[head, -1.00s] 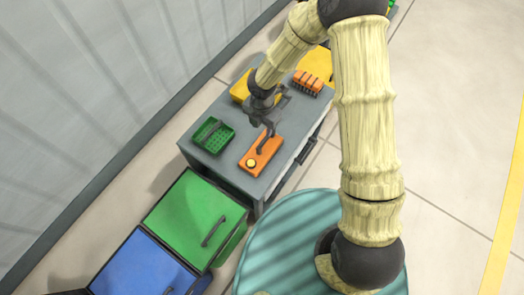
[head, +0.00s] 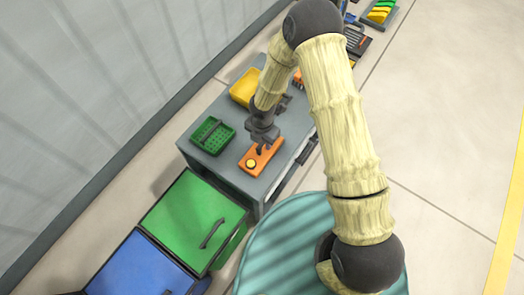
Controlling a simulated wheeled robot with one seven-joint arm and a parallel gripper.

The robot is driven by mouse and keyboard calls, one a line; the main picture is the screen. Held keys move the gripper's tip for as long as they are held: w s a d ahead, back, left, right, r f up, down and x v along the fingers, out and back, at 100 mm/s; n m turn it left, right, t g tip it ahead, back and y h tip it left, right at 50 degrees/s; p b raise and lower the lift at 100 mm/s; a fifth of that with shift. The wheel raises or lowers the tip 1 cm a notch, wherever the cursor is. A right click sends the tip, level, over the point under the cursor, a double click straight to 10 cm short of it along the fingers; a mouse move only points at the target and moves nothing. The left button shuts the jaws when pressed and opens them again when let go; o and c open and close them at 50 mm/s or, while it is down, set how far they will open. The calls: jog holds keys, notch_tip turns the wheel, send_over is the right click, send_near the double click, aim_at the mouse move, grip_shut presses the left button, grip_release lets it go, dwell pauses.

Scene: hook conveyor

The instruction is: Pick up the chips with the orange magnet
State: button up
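An orange block (head: 262,158) lies on the grey bench in the head view, with a round yellow spot near its front end and a dark upright part on top. It may be the orange magnet, but I cannot be sure. My gripper (head: 262,142) points down at the rear half of this block, over or around the dark part. Contact and finger opening are too small to make out. I cannot pick out any chips. A green basket (head: 212,135) and a yellow tray (head: 243,87) stand on the same bench.
The grey bench (head: 215,170) has a little bare top around the orange block. A green-lidded bin (head: 185,215) and a blue-lidded bin (head: 135,268) stand in front of it. An orange item (head: 297,79) is mostly hidden behind my arm. Open floor lies to the right.

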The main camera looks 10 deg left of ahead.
aim_at(262, 143)
jog(key=f, duration=0.5)
jog(key=shift+w+a+b, duration=0.1)
jog(key=shift+w+b, duration=0.15)
jog(key=shift+b, duration=0.05)
grip_shut()
dwell(1.4)
